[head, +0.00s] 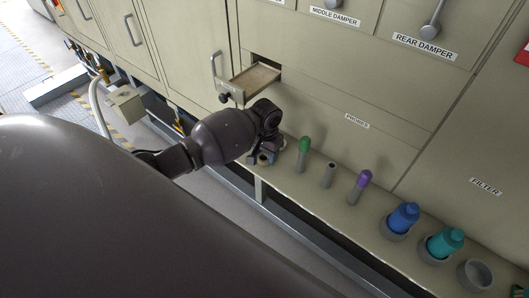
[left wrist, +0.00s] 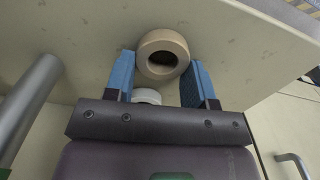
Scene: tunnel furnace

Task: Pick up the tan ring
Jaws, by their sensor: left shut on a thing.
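The tan ring (left wrist: 163,54) is a thick, round ring with a dark hole, at the top middle of the left wrist view. My left gripper (left wrist: 162,75) has its blue fingers on both sides of it and is shut on it. In the head view my left gripper (head: 264,157) is at the left part of the ledge, and the ring (head: 263,160) shows only as a small tan patch between the fingers. A white round piece (left wrist: 147,96) sits just below the ring in the wrist view, partly hidden by my gripper. My right gripper is not in view.
A drawer (head: 252,83) stands open just above my left gripper. On the ledge to the right stand a green-topped probe (head: 304,146), an empty tube (head: 328,175), a purple-topped probe (head: 360,186), blue (head: 403,217) and teal (head: 444,242) bottles in cups, and an empty cup (head: 475,274).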

